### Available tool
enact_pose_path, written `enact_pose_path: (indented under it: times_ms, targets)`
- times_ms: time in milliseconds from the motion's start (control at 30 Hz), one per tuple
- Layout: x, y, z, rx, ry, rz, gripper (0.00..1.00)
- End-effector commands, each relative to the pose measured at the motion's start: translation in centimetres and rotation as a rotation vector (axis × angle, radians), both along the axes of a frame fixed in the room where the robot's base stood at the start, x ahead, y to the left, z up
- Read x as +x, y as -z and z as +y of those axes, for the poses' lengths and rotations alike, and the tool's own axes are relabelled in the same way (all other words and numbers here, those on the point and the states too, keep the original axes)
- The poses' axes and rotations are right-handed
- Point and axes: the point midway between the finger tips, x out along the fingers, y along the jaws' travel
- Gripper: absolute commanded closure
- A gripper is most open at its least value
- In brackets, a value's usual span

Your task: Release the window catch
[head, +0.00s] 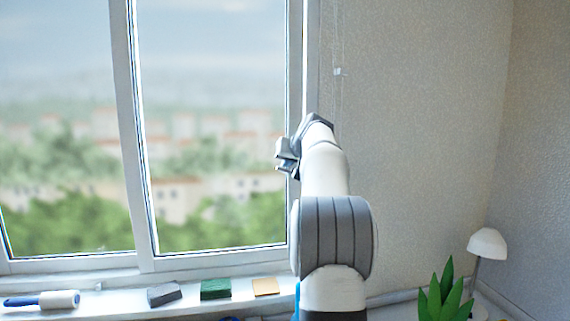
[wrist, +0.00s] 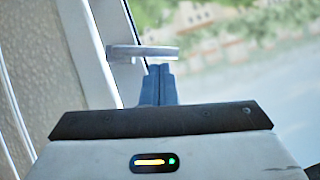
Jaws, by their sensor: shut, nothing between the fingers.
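The window catch (wrist: 143,52) shows in the wrist view as a pale grey bar. It runs from the white window frame (wrist: 92,50) out across the glass. My gripper (wrist: 159,68) is shut, with its two blue-grey fingers together and nothing between them. Its fingertips are just below the bar in the picture; I cannot tell whether they touch it. In the head view my gripper (head: 284,157) is at the right upright of the window (head: 296,60), and I cannot make out the catch there.
On the sill (head: 115,307) lie a lint roller (head: 42,300), a grey block (head: 164,294), a green block (head: 215,289) and a tan block (head: 265,287). A plant (head: 442,295) and a white lamp (head: 487,243) stand at the right. A thin cord (head: 337,72) hangs beside the window.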

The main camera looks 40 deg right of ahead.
Motion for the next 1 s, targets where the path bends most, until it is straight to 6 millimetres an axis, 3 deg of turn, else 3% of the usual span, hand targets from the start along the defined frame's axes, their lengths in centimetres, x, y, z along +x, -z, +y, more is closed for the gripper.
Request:
enact_pose_path:
  times_ms: [33,100,300,500,700,1000]
  targets:
    - [-0.2,-1.7,-0.1,-0.002,0.000,-0.002,1.00]
    - [-0.5,-3.1,-0.2,-0.002,-0.001,-0.003,1.00]
    - [-4.9,-4.8,0.4,-0.004,0.003,-0.004,1.00]
    - [-7.7,-6.6,1.0,-0.002,0.002,-0.002,1.00]
    - [-8.9,-7.4,1.3,0.000,0.000,-0.001,1.00]
    - [-8.9,-7.5,1.4,0.000,-0.002,-0.001,1.00]
